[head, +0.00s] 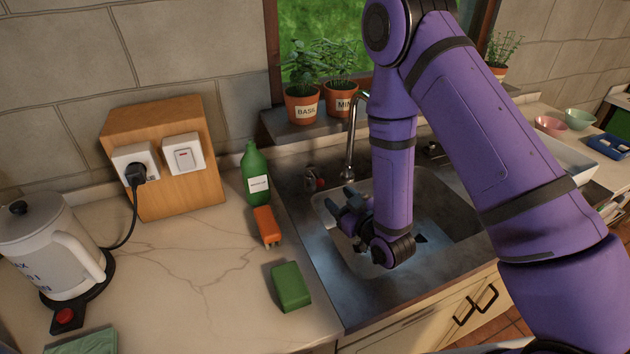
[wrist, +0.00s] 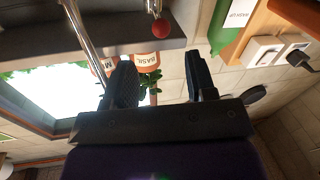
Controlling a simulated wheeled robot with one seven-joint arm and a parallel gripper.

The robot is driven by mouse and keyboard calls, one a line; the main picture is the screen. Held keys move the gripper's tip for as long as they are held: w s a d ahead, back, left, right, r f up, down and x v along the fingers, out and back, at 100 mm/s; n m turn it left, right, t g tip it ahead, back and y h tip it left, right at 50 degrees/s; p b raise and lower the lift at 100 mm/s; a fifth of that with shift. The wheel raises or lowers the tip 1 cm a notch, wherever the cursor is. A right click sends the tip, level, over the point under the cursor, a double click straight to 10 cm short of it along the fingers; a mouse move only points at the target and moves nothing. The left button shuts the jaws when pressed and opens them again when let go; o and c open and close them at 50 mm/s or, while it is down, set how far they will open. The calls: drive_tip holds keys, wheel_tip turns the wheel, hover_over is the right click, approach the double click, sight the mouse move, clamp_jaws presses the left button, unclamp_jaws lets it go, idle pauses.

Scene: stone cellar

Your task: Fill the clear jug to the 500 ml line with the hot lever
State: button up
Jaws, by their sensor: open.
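The hot lever (head: 320,184), with a red knob, stands behind the sink, left of the metal tap (head: 350,140). Its red knob (wrist: 161,28) shows close in the wrist view, with the tap's pipe (wrist: 82,30) to its left. My gripper (head: 347,208) is over the sink (head: 330,225), in front of and apart from the lever. In the wrist view my gripper (wrist: 161,75) has its fingers wide apart with nothing held between them; the red knob is beyond them. I cannot make out the clear jug; my arm hides part of the sink.
A green bottle (head: 256,175), an orange item (head: 266,226) and a green block (head: 291,287) stand left of the sink. A white kettle (head: 45,245) is at far left. Potted herbs (head: 302,105) line the windowsill. Bare counter (head: 190,270) lies between.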

sight(317, 179)
drive_tip(key=x, duration=1)
drive_tip(key=shift+w+a+f, duration=0.1)
drive_tip(key=shift+w+a, duration=0.05)
drive_tip(key=shift+a, duration=0.1)
clamp_jaws()
